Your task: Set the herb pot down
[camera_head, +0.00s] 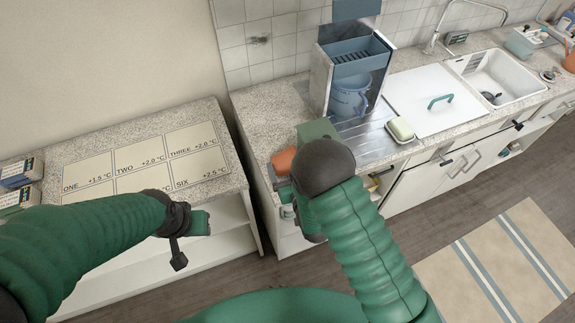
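A terracotta-coloured pot (283,162) shows at the front left edge of the sink counter, partly hidden behind my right wrist; no herb leaves are visible on it. My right gripper (284,184) is close beside the pot, mostly hidden by my own arm. I cannot tell whether its fingers are on the pot, or whether the pot rests on the counter. My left gripper (187,242) hangs in front of the low left counter, away from the pot. Its fingers are seen edge-on, so its opening is unclear.
The left counter (108,139) carries panels marked with temperatures, and small boxes (20,173) at its left end.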

